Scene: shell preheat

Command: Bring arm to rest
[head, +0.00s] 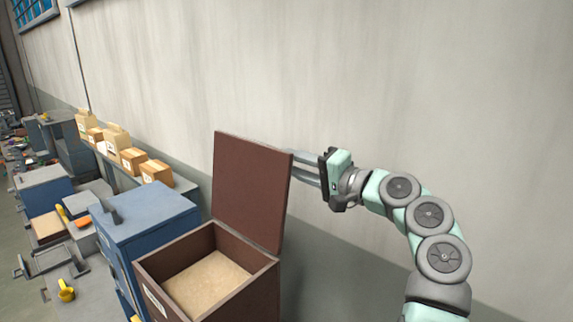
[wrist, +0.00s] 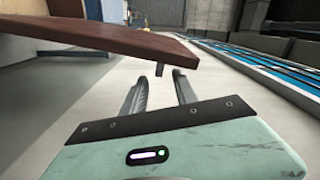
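My gripper (head: 308,168) is beside the right edge of the raised brown lid (head: 250,190), its fingers pointing left and their tips partly hidden by the lid. In the wrist view the two fingers (wrist: 159,88) stand apart with bare pale surface between them, so my gripper is open and empty. The lid also shows in the wrist view (wrist: 105,38), crossing the upper left close to the fingertips. I cannot tell whether they touch. My arm bends down to the lower right.
The lid stands upright on an open brown box (head: 160,285) with a pale bottom. A blue cabinet (head: 150,225) stands left of it. Several small cartons (head: 156,171) line a ledge by the grey wall (head: 400,80). The space right of the lid is clear apart from my arm.

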